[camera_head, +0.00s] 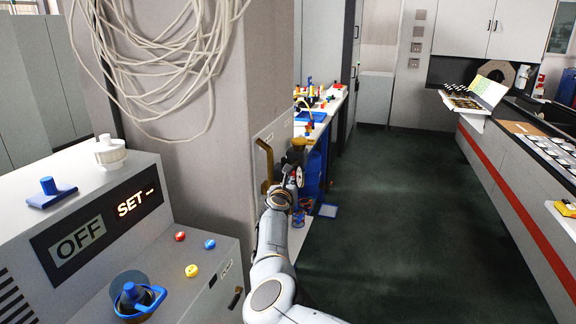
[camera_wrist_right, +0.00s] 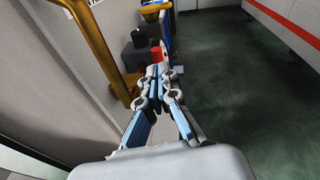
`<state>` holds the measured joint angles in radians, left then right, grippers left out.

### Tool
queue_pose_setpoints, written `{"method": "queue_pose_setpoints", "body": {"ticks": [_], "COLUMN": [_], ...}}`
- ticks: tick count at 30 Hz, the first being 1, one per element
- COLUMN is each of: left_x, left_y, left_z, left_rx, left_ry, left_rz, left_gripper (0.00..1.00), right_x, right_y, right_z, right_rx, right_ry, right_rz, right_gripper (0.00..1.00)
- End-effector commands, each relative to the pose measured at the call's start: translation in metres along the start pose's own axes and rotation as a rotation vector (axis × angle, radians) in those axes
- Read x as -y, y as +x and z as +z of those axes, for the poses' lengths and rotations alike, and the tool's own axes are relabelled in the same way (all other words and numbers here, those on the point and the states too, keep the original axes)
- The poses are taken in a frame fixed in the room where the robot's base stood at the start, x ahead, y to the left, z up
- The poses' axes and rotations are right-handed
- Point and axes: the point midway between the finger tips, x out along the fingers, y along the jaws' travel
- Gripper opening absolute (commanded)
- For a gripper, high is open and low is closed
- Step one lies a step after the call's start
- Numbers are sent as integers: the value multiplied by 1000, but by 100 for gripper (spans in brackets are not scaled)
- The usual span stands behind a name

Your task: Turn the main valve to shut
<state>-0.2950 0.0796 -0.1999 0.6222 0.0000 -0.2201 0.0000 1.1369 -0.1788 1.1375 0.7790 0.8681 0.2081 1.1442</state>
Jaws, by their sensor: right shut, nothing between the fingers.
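A brass-coloured bent bar (camera_head: 265,160) is fixed upright on the side of the grey column; it looks like a handle, and I cannot tell for sure whether it is the main valve. It also shows at the upper left of the right wrist view (camera_wrist_right: 92,38). My right gripper (camera_head: 290,172) is just right of the bar in the head view. In the wrist view its fingers (camera_wrist_right: 160,72) are shut and empty, to the right of the bar's lower end and apparently apart from it. My left gripper is out of view.
A grey control panel (camera_head: 150,187) with an "OFF" label, a lit "SET" display and knobs stands at left. White cable (camera_head: 160,70) hangs on the column (camera_head: 225,130). A cluttered bench (camera_head: 335,105) stands beyond. The dark green floor (camera_head: 400,220) is clear up to the right counter (camera_head: 500,170).

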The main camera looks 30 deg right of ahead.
Motion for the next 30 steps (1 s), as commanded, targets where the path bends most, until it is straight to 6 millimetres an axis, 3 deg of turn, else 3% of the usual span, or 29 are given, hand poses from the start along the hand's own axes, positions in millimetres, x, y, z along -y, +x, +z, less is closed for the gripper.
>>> {"method": "queue_pose_setpoints", "body": {"ticks": [1, 3, 9, 15, 23, 26, 29, 30], "left_x": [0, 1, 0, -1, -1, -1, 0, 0], "left_y": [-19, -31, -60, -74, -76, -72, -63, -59], "left_z": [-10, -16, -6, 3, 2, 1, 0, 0], "left_rx": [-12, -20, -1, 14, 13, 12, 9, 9], "left_ry": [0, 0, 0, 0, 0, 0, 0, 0], "left_rz": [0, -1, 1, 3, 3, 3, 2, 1], "left_gripper": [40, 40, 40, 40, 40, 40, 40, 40], "right_x": [1, 2, 5, 6, 6, 3, -7, -13], "right_y": [-7, -14, -31, -42, -45, -45, -49, -52], "right_z": [12, 17, 28, 33, 32, 17, -27, -50], "right_rx": [-1, -1, -1, -1, 0, 2, 14, 23], "right_ry": [-1, -1, -1, -1, -2, -75, -308, -438], "right_rz": [0, 1, 0, 0, 1, 15, 65, 97], "right_gripper": [0, 0, 0, 0, 0, 0, 0, 0]}}
